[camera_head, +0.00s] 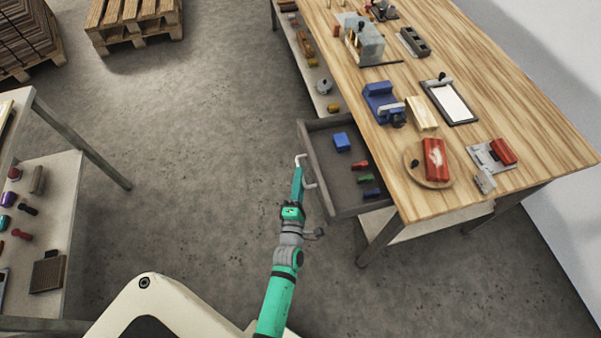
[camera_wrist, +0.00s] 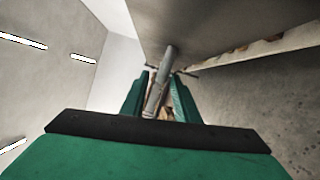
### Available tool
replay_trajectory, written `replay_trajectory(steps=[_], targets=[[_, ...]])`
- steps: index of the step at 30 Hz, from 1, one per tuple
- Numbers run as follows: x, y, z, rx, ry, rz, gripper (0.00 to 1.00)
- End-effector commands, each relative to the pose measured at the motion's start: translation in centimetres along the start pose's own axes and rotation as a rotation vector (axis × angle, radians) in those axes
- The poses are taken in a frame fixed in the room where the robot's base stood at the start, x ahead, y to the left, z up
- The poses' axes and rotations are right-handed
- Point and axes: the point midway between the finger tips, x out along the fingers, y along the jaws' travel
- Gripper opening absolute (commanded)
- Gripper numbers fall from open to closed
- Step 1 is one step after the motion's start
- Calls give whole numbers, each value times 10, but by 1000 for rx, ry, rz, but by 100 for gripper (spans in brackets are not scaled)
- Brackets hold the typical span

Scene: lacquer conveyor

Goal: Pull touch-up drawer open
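The touch-up drawer (camera_head: 343,195) is a grey open-topped tray sticking out from under the left side of the wooden workbench. A blue block and small red, green and blue pieces lie in it. Its pale bar handle (camera_head: 300,158) is on the outer left side. My gripper (camera_head: 298,172) is at the handle, beside the drawer front. In the wrist view, the grey handle bar (camera_wrist: 158,95) runs between the two green fingers, which sit close against both its sides. The exact contact at the fingertips is partly hidden.
The workbench (camera_head: 510,95) holds a blue vise, a clipboard, a red piece on a round board and other tools. A shelf with small parts lies below it. Another table (camera_head: 50,190) stands at left, pallets (camera_head: 130,20) behind. The floor between is clear.

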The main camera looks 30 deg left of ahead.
Motion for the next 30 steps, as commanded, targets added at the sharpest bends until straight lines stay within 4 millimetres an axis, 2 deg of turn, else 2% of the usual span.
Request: replay_trajectory(steps=[6, 13, 18, 30], targets=[[-43, -1, -1, 0, 1, -2, 28], [-73, -1, -1, 0, 1, -2, 28], [-82, 0, 0, -1, 1, 1, 28], [-82, 0, 0, -1, 0, 0, 28]])
